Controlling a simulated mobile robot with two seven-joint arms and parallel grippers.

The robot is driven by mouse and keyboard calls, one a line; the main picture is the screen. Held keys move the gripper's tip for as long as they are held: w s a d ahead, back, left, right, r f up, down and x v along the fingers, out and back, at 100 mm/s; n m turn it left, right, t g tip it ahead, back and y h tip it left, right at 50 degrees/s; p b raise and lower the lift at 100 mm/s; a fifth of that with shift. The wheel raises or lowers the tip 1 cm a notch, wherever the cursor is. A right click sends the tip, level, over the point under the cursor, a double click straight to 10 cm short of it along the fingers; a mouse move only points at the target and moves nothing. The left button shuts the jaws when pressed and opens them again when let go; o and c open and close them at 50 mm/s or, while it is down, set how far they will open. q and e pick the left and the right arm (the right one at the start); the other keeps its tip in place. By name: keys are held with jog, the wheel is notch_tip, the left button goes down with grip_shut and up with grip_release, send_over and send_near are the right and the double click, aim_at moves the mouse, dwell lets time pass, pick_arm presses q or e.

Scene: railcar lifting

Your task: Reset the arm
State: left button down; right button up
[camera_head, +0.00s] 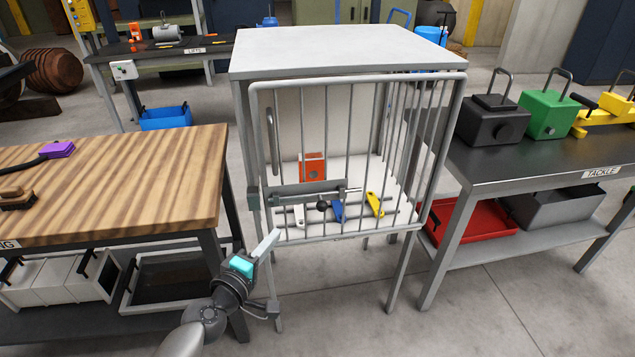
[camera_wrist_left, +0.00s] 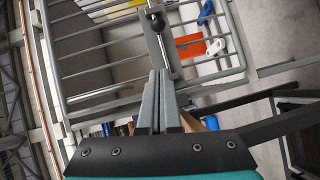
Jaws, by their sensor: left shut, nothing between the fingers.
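My left gripper (camera_head: 272,243) is in front of the lower left corner of a barred cabinet (camera_head: 345,55). Its fingers are shut with nothing between them. In the left wrist view the shut fingers (camera_wrist_left: 160,80) point toward the cabinet's sliding bolt (camera_wrist_left: 160,40); I cannot tell whether they touch anything. The barred door (camera_head: 355,150) stands across the cabinet front, with the bolt (camera_head: 320,195) on its lower left. Behind the bars are an orange-red block (camera_head: 312,168) and white, blue (camera_head: 338,210) and yellow (camera_head: 375,204) tags. My right gripper is not in view.
A wooden-topped bench (camera_head: 110,180) stands close on the left, with bins below. A dark tackle table (camera_head: 540,150) on the right carries black (camera_head: 492,120), green (camera_head: 548,114) and yellow weights. Concrete floor (camera_head: 490,310) is open at the front right.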

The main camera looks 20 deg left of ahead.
pick_arm(q)
jog(key=s+d+f+m+g, duration=0.2)
jog(key=s+f+m+g, duration=0.3)
jog(key=f, duration=0.7)
jog(key=s+d+f+m+g, duration=0.25)
jog(key=s+f, duration=0.45)
jog(key=f, duration=0.6)
jog(key=s+d+f+m+g, duration=0.1)
jog(key=s+f+m+g, duration=0.3)
jog(key=s, duration=1)
jog(key=s+d+f+m+g, duration=0.2)
jog(key=s+f+m+g, duration=0.2)
jog(key=s+f+m, duration=0.3)
jog(key=s+f, duration=0.4)
jog(key=s, duration=0.3)
jog(key=shift+s+d+y, duration=0.3)
jog(key=c, duration=1.6)
grip_release()
